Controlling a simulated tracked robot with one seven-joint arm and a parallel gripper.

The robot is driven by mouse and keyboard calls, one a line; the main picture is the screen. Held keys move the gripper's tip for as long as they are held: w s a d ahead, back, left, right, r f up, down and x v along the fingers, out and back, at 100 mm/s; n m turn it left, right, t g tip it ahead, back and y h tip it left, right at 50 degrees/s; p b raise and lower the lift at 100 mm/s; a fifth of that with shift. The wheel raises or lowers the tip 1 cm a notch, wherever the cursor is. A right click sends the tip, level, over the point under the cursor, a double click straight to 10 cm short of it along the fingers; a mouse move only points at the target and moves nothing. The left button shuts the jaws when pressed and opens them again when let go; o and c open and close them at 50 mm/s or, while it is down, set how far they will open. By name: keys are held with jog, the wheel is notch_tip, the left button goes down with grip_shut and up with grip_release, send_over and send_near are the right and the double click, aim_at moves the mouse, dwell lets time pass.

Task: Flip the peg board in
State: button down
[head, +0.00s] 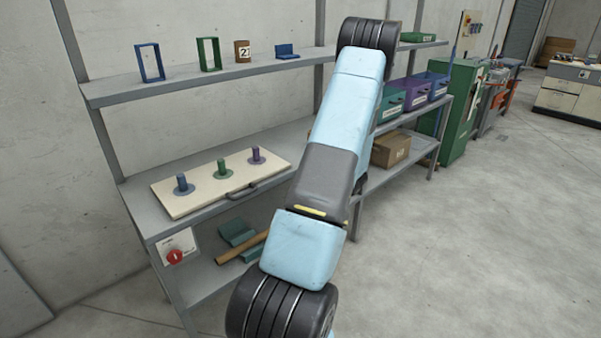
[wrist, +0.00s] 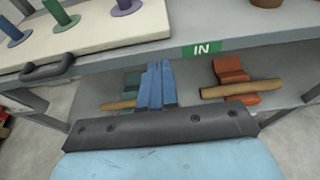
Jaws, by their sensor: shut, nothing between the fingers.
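The peg board (head: 205,194) is a cream slab lying flat on the middle shelf in the head view. It carries a blue peg (head: 182,184), a green peg (head: 222,169) and a purple peg (head: 256,155), each on a round base. A dark handle (head: 242,191) is at its front edge. In the wrist view, part of the board (wrist: 100,35) and its handle (wrist: 47,70) show at the upper left. My gripper (wrist: 160,68) shows as blue fingers, shut and empty, to the right of the handle and apart from it. In the head view, my arm hides the gripper.
A green IN label (wrist: 202,48) is on the shelf edge. Teal (head: 238,232) and red (wrist: 233,72) blocks with tan rods lie on the lower shelf. A switch box (head: 176,249) with a red knob is at the left. Frames stand on the upper shelf (head: 190,82). The right floor is clear.

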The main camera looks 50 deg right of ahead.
jog(key=shift+v, duration=2.1)
